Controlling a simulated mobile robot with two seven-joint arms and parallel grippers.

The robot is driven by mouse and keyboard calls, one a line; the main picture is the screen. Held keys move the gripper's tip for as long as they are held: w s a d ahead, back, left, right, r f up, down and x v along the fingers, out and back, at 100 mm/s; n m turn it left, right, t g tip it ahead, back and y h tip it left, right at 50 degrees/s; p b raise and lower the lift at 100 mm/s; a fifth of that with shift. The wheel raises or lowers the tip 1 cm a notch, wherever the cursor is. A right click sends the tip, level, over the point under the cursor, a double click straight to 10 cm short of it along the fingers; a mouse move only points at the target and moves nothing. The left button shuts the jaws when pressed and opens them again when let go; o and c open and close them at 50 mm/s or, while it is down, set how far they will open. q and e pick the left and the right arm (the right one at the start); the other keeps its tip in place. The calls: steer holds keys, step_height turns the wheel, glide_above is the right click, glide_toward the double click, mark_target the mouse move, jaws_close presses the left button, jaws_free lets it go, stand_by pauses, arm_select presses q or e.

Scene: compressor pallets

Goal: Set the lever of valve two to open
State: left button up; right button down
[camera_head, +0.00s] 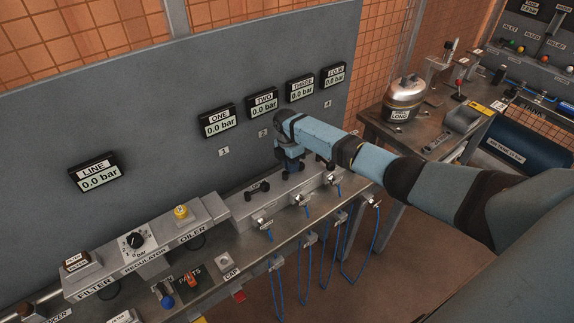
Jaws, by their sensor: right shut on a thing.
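The TWO gauge (263,103) on the grey panel reads 0.0 bar. Below the panel, a grey manifold block (240,212) carries a row of valves with dark levers. The lever of the first valve (257,188) shows to the left of my right gripper. My right gripper (291,172) reaches down from the wrist onto the second valve position and is shut on its lever. The gripper and wrist hide most of that lever, so its angle cannot be told. My left gripper is not in view.
Gauges ONE (217,122), THREE (301,89) and LINE (94,172) also read 0.0 bar. Blue hoses (307,262) hang from couplings along the bench front. A regulator (136,241) stands at left. A metal vessel (404,98) stands on another table at right.

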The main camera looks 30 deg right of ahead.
steer(key=shift+s+d, duration=0.1)
steer(key=shift+d, duration=0.55)
steer(key=c, duration=1.4)
jaws_free()
steer(key=shift+o, duration=1.1)
steer(key=shift+d, duration=0.1)
steer(key=shift+d+f, duration=0.15)
steer(key=shift+a+r, duration=0.25)
steer(key=shift+r, duration=0.15)
arm_select(q)
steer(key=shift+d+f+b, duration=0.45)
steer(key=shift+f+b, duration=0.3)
steer(key=shift+b, duration=0.1)
arm_select(e)
step_height(320, 180, up, 13)
steer(key=w, duration=0.2)
steer(key=shift+w+d, duration=0.2)
steer(key=shift+w, duration=0.1)
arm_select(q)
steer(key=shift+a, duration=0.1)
arm_select(e)
steer(key=shift+f, duration=0.2)
